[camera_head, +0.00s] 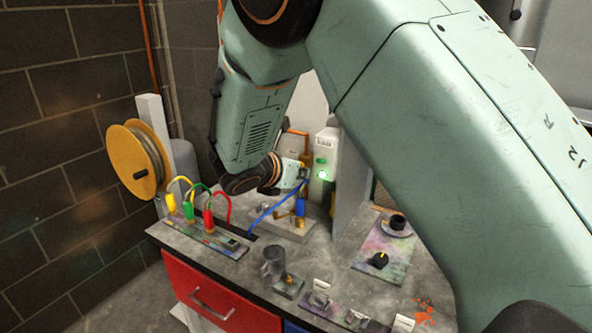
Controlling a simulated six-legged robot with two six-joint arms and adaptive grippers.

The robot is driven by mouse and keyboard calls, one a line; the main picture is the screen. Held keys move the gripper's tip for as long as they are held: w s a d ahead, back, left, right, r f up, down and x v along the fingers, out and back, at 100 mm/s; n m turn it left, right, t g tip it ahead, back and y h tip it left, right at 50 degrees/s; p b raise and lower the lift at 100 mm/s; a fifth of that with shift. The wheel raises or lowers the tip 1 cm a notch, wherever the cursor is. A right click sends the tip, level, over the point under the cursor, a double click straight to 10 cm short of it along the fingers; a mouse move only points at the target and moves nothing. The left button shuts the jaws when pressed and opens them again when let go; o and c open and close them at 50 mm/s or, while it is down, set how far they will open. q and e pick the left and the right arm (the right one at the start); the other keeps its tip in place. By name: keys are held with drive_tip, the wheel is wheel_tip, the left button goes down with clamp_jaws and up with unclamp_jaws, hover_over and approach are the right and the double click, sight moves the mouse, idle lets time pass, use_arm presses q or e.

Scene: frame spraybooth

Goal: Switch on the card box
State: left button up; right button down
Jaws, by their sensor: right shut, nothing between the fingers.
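A narrow pale upright box (327,148), which looks like the card box, stands at the back of the bench. A green light glows on its front, with a second bright green spot just below it. My right arm reaches in from the right, over the top and down to the bench. My right gripper (302,173) is small in view, shut and empty, just left of the box's front. I cannot tell whether it touches the box. My left gripper is not in view.
A board with yellow, green and red cables (206,238) lies at the left, below an orange spool (136,160). A blue cable crosses to a small fixture (299,207). A grey mug (273,263) stands near the front edge. A paint-stained mat (385,262) with a black knob lies at right.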

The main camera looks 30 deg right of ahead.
drive_tip(key=shift+s+a+r, duration=0.25)
drive_tip(key=shift+a+r, duration=0.2)
drive_tip(key=shift+r, duration=0.1)
drive_tip(key=shift+s+a+r, duration=0.2)
drive_tip(key=shift+a+r, duration=0.2)
drive_tip(key=shift+r, duration=0.1)
drive_tip(key=shift+a, duration=0.1)
drive_tip(key=s+a+f+m+g+y+b, duration=0.15)
drive_tip(key=s+a+f+m+y, duration=0.3)
drive_tip(key=f, duration=0.55)
drive_tip(key=s+a+f+m+y+b, duration=0.3)
drive_tip(key=s+a+f+m+y, duration=0.15)
drive_tip(key=f, duration=0.55)
drive_tip(key=s+a+f+m+g+y+b, duration=0.1)
drive_tip(key=s+a+f+m+y+b, duration=0.15)
drive_tip(key=s+a+f+m, duration=0.5)
drive_tip(key=s+d+f+m+g+b, duration=0.1)
drive_tip(key=s+d+f+m+b, duration=0.1)
drive_tip(key=s+f, duration=0.5)
drive_tip(key=s+d+f+m+g+b, duration=0.1)
drive_tip(key=s+d+f+m+b, duration=0.1)
drive_tip(key=s+f, duration=0.5)
drive_tip(key=s+d+f+m+g+b, duration=0.1)
drive_tip(key=s+d+f+m+b, duration=0.1)
drive_tip(key=s+f+b, duration=0.4)
wheel_tip(320, 180, down, 4)
drive_tip(key=shift+s+d+r+m, duration=0.1)
drive_tip(key=shift+s+d+m, duration=0.1)
drive_tip(key=shift+s+m, duration=0.45)
